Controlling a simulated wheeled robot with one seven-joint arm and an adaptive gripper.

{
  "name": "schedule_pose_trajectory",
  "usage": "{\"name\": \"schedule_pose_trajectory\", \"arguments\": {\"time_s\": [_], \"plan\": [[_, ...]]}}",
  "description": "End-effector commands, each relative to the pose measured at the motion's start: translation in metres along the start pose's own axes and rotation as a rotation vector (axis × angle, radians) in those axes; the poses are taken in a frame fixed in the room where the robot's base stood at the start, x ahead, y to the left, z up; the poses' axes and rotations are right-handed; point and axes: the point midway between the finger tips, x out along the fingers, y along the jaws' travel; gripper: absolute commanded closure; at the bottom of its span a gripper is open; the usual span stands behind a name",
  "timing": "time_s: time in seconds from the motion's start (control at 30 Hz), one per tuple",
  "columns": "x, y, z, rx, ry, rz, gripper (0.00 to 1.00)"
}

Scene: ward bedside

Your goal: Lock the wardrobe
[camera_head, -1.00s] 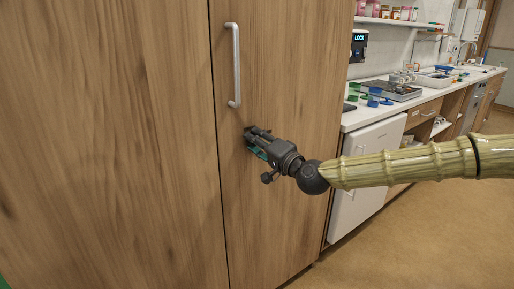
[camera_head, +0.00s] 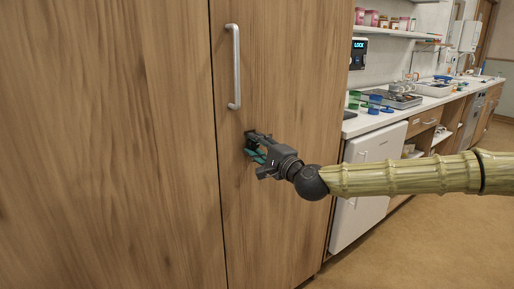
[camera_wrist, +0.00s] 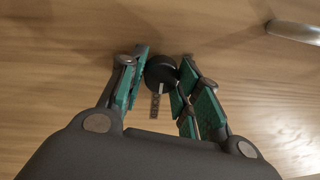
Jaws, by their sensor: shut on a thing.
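The wardrobe (camera_head: 110,130) has tall brown wooden doors, shut along the seam between them. A vertical metal handle (camera_head: 235,66) is on the right door; part of it shows at upper right in the wrist view (camera_wrist: 295,32). My gripper (camera_head: 256,145) is at the right door, below the handle. In the wrist view, its green-padded fingers are on either side of a dark round knob-like key head (camera_wrist: 160,72) at the door face. They are shut on it. A small grey toothed strip (camera_wrist: 155,106) shows below the head. The lock behind it is hidden.
Right of the wardrobe, a white cabinet (camera_head: 366,185) stands under a counter with blue and green cups (camera_head: 374,103) and a metal tray (camera_head: 398,100). The floor (camera_head: 425,235) at right is clear.

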Motion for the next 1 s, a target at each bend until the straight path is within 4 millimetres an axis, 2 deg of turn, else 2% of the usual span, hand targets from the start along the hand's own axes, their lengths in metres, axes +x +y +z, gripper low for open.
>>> {"name": "schedule_pose_trajectory", "arguments": {"time_s": [0.33,0.37,0.47,0.5,0.83,1.0], "plan": [[0.000,-0.001,-0.002,0.003,0.004,-0.002,0.91],[0.000,-0.001,-0.002,0.002,0.004,-0.002,0.65],[0.000,-0.001,-0.002,0.002,0.003,-0.001,0.47],[0.000,0.000,-0.002,0.002,0.003,-0.001,0.45],[-0.002,0.000,-0.001,0.001,0.001,-0.001,0.45],[-0.015,0.000,-0.001,0.002,0.001,-0.001,0.45]]}}
